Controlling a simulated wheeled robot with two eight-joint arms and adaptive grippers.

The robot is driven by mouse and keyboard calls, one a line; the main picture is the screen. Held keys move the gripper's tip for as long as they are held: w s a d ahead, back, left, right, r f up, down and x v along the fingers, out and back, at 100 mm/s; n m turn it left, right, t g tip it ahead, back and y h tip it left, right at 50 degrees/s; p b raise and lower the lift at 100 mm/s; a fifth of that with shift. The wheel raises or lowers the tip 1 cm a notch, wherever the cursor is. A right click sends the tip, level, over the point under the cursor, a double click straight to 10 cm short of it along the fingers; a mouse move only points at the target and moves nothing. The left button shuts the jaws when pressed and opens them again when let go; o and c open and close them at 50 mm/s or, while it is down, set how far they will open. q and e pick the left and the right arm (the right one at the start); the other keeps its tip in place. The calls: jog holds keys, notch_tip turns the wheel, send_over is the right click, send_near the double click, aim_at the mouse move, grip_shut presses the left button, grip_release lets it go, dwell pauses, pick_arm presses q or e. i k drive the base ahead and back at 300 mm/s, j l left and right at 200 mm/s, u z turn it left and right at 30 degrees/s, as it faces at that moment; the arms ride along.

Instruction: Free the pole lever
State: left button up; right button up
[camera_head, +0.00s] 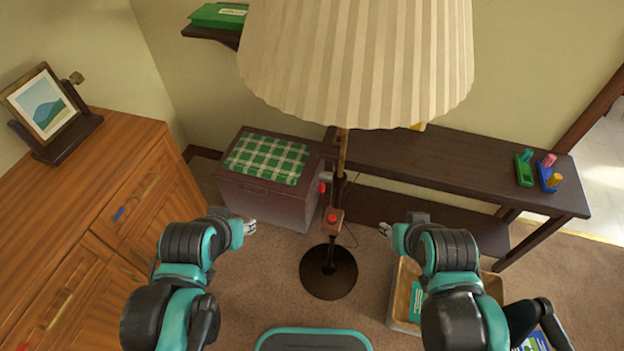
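A floor lamp with a large pleated cream shade (357,62) stands in the middle. Its thin pole (342,155) runs down to a round dark base (328,272). A small red-tipped lever (322,187) sticks out to the left of the pole, beside a grey fitting. Below it, a reddish block with a red knob (333,216) sits on the pole. My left gripper (250,227) is left of the pole, apart from it. My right gripper (384,229) is right of the pole, also apart. Both fingertips are too small to show whether they are open.
A purple-brown chest with a green checked top (237,188) stands behind left. A dark bench (440,160) runs behind right, holding small coloured pieces (548,178). A wooden cabinet (90,215) is at left. An open box (400,300) lies on the floor at right. A thin cord hangs by the pole.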

aim_at(324, 177)
jog(key=k+j, duration=0.35)
jog(key=j, duration=0.15)
jog(key=k+j, duration=0.35)
jog(key=j, duration=0.15)
